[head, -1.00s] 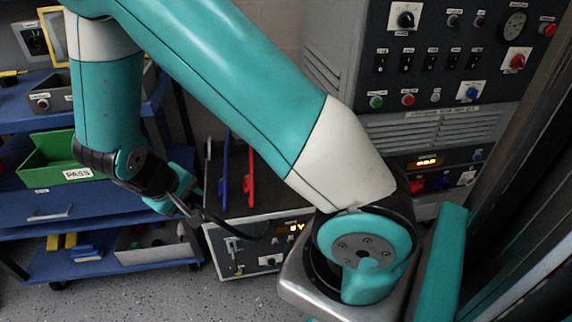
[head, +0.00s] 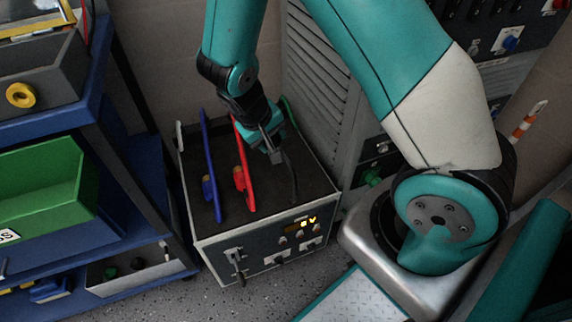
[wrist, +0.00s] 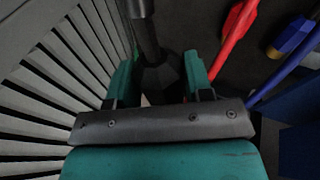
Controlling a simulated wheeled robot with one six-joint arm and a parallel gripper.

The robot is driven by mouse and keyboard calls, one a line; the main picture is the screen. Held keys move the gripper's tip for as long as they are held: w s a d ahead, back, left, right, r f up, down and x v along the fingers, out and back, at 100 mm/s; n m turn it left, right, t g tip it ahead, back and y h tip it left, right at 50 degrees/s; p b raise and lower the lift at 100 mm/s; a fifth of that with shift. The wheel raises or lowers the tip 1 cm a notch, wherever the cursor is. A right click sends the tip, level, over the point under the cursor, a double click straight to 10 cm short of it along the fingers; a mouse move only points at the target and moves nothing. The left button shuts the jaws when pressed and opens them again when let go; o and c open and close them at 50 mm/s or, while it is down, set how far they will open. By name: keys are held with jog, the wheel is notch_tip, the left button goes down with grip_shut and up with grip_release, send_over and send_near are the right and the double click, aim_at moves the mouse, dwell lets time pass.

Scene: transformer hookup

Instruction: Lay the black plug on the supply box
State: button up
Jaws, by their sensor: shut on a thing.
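The supply box (head: 255,222) stands on the floor, with a dark top and a lit display on its front. My gripper (head: 270,150) is over the right rear part of the top, pointing down. It is shut on the black plug (wrist: 165,78), which shows between the fingers (wrist: 160,85) in the wrist view. A black cable (head: 293,182) hangs from the plug towards the top. In the head view the plug is mostly hidden by the gripper. I cannot tell whether it touches the top.
A red lead (head: 245,175) and a blue lead (head: 211,175) lie on the box top, left of my gripper. A green lead (head: 288,110) is at the back right corner. A louvred cabinet (head: 318,100) stands close on the right. A blue cart (head: 120,240) with a green bin (head: 45,195) is left.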

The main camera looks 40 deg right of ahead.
jog(key=m+y+b, duration=0.2)
jog(key=b, duration=0.3)
send_near(274, 177)
jog(key=s+r, duration=0.2)
jog(key=s, duration=0.2)
jog(key=w+f+b, duration=0.1)
jog(key=f+b, duration=0.1)
jog(key=w+d+f+b, duration=0.1)
jog(key=w+f, duration=0.1)
jog(key=w+f+b, duration=0.1)
jog(key=f+b, duration=0.1)
jog(key=f, duration=0.1)
jog(key=shift+w+d+b, duration=0.2)
jog(key=shift+d+b, duration=0.1)
jog(key=shift+d, duration=0.05)
jog(key=shift+b+x, duration=0.4)
jog(key=shift+x, duration=0.5)
jog(key=shift+a, duration=0.2)
jog(key=o, duration=1.1)
jog(key=shift+f, duration=0.15)
